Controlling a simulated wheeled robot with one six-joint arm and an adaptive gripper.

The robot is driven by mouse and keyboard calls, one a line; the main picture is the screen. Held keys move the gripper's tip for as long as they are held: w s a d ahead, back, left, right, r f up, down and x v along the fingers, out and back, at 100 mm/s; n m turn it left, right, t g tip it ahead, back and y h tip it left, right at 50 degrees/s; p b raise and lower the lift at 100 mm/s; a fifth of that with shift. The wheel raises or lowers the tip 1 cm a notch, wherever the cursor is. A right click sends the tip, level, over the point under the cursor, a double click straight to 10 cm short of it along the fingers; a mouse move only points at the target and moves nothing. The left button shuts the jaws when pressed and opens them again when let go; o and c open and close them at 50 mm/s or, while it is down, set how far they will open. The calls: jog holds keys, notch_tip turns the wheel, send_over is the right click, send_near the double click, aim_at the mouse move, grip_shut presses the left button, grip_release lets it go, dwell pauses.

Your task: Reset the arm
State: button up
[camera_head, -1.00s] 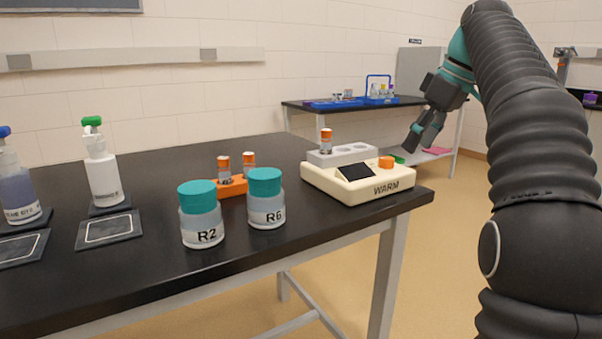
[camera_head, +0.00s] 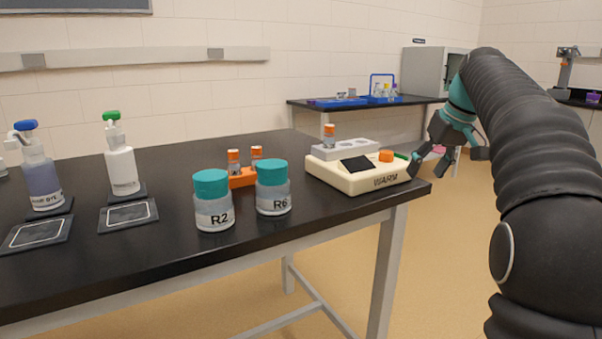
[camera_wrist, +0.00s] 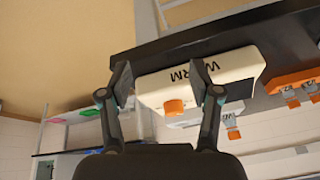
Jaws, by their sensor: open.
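My gripper (camera_head: 431,166) is open and empty at the right end of the black table, beside the cream WARM device (camera_head: 360,177). In the wrist view my gripper (camera_wrist: 160,85) shows two spread fingers with the WARM device (camera_wrist: 222,70) and its orange knob (camera_wrist: 174,107) behind them. I cannot tell whether a finger touches the device. My dark ribbed arm comes in from the right side of the head view.
Jars R2 (camera_head: 213,205) and R6 (camera_head: 272,190) stand near the black table's (camera_head: 165,255) front edge. An orange rack (camera_head: 243,178) holds capped vials. A white bottle (camera_head: 120,162) and a blue bottle (camera_head: 40,175) stand left. A back table (camera_head: 420,100) carries blue trays.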

jog(key=s+a+f+m, duration=0.1)
jog(key=s+a+f, duration=0.3)
jog(key=s+f, duration=0.3)
jog(key=s+a+f+t+h, duration=0.1)
jog(key=s+a+f, duration=0.2)
jog(key=s+f, duration=0.4)
jog(key=s+a+f+m+h, duration=0.1)
jog(key=s+a+f, duration=0.3)
jog(key=s, duration=1.4)
notch_tip(320, 180, down, 3)
jog(key=shift+s+a+f+m+t, duration=0.1)
jog(key=shift+s+a+m+t, duration=0.2)
